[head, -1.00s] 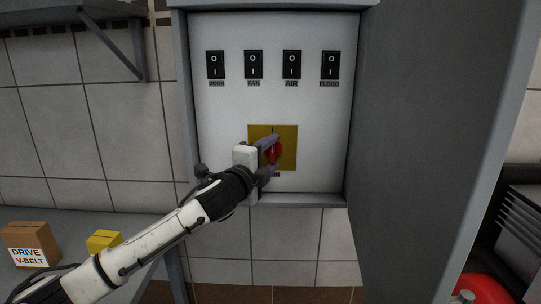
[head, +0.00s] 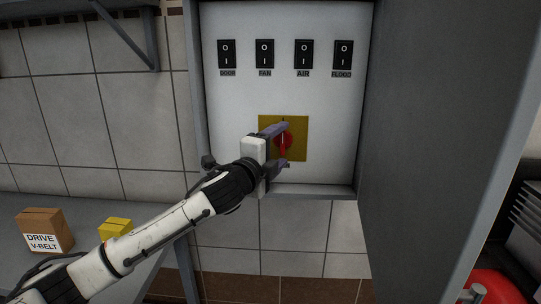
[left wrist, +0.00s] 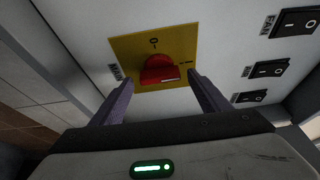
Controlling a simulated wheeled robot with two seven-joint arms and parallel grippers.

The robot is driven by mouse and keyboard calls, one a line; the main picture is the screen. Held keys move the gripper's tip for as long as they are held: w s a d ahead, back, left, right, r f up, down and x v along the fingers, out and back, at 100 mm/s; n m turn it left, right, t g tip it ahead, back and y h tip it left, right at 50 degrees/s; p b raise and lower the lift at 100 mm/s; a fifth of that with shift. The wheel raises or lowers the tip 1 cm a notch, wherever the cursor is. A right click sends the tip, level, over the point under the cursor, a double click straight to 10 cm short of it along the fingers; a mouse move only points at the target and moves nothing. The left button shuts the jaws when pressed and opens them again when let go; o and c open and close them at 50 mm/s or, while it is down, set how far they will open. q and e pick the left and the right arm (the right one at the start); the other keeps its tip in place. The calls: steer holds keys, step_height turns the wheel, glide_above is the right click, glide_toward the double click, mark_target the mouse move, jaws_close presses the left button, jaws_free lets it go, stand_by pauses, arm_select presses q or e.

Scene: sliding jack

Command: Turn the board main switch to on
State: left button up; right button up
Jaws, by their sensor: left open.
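The main switch is a red knob (head: 284,141) on a yellow plate (head: 299,124) on the white board. In the left wrist view the knob (left wrist: 158,70) lies between the fingertips of my left gripper (left wrist: 160,82), with a gap on each side. That gripper (head: 281,146) is open and partly covers the plate in the head view. An O mark and an I mark are on the plate (left wrist: 122,46) in the left wrist view. The knob's bar, with its white stripe, appears to lie toward the I mark. My right gripper is not in view.
Several black rocker switches sit above, including DOOR (head: 227,54) and FLOOD (head: 343,55). The open cabinet door (head: 440,130) stands at the right. A drive V-belt box (head: 43,231) and a yellow box (head: 115,229) are on the bench at left.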

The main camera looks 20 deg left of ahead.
arm_select(q)
steer(key=s+a+b, duration=0.1)
steer(key=s, duration=0.8)
